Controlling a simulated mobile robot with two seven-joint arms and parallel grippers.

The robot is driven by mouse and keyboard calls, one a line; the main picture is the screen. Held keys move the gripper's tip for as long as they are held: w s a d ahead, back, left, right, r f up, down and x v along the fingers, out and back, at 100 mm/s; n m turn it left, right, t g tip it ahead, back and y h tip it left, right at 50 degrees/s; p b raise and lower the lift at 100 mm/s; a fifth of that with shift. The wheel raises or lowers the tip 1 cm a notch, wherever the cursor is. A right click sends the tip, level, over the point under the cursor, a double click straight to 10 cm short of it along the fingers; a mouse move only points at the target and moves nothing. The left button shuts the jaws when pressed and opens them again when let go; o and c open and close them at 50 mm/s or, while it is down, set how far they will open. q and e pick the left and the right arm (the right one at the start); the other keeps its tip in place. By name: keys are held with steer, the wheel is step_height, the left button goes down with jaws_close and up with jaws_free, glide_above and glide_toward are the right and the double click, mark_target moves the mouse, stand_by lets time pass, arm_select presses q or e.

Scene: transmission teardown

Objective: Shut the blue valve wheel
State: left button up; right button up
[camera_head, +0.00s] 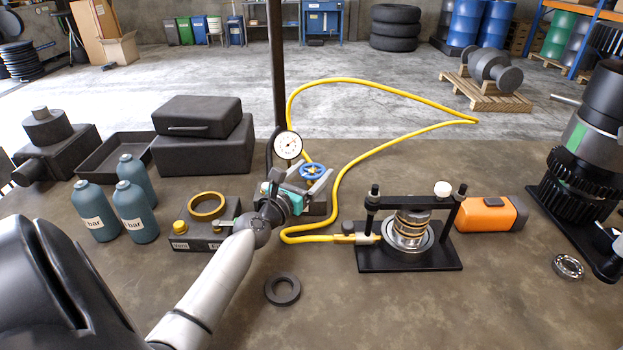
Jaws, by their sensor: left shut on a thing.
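The blue valve wheel (312,170), with a yellow hub, sits on a valve block at the middle of the bench, just right of a round pressure gauge (288,145). My left gripper (308,182) reaches in from the lower left, with a teal part on its body, and is shut on the wheel. The gripper hides much of the valve block, and the exact finger contact is small and hard to see. A yellow hose (345,185) runs from the valve area to a black press fixture (410,255). My right gripper is not in view.
Several teal bottles (133,212) and a black block with a brass ring (207,207) stand left. A dark ring (282,289) lies in front. An orange case (490,214) and a large geared unit (580,160) stand right. The front middle bench is mostly clear.

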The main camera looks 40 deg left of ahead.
arm_select(q)
steer(key=shift+r, duration=0.1)
stand_by(0.3)
steer(key=o, duration=1.2)
steer(key=shift+s, duration=0.1)
steer(key=shift+s, duration=0.3)
steer(key=shift+s+d+b, duration=0.3)
steer(key=shift+s+d, duration=0.1)
steer(key=shift+s, duration=1.95)
steer(key=shift+s+d+b, duration=0.3)
steer(key=shift+s+d, duration=0.1)
steer(key=shift+s, duration=2)
steer(key=shift+s+d+b, duration=0.3)
steer(key=shift+s+d, duration=0.1)
steer(key=shift+s, duration=1.95)
